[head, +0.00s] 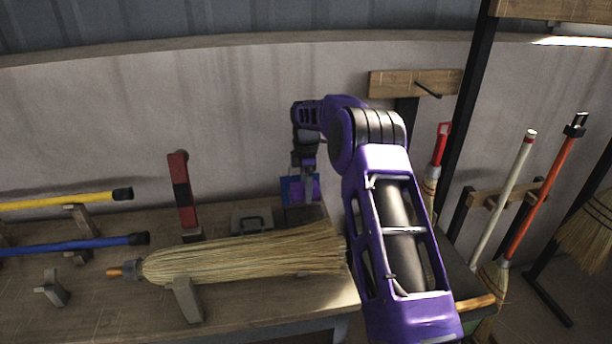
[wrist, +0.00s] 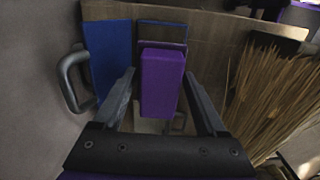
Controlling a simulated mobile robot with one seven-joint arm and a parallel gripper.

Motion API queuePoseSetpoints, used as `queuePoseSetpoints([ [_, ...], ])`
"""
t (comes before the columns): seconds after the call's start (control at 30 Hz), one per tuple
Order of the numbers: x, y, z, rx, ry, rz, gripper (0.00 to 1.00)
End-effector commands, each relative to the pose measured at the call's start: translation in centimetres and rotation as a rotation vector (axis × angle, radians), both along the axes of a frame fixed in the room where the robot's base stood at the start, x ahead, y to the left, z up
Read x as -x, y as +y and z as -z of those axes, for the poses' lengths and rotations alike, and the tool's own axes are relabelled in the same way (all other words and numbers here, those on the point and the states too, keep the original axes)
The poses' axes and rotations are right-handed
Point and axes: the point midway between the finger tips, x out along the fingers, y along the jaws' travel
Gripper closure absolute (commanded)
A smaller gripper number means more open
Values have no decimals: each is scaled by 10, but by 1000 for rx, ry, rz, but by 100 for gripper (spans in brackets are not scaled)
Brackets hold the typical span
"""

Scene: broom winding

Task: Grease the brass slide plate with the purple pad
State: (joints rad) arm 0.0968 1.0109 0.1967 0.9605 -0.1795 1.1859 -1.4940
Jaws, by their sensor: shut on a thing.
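My gripper (wrist: 160,78) has its two fingers on either side of the purple pad (wrist: 162,85) and is shut on it. The pad is a purple block that shows in the middle of the wrist view. In the head view my gripper (head: 308,186) points down at the back of the bench, in front of a blue item. I cannot clearly pick out the brass slide plate in either view; the pad and gripper cover part of the area below them. I cannot tell whether the pad touches anything beneath it.
A blue panel (wrist: 110,50) and a dark handle (wrist: 72,82) stand left of the pad. A straw broom head (head: 245,256) lies along the bench (head: 110,305). A red upright piece (head: 182,190), a grey handled item (head: 252,220) and yellow and blue poles are farther left.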

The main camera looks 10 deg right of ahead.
Motion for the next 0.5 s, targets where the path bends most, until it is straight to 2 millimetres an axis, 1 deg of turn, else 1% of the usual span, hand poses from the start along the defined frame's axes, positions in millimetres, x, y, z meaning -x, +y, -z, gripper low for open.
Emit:
queuePoseSetpoints([
  [0.27,0,0,16,0,0,0,70],
  [0.43,0,0,33,0,1,0,70],
  [0.5,0,0,43,0,-1,0,70],
])
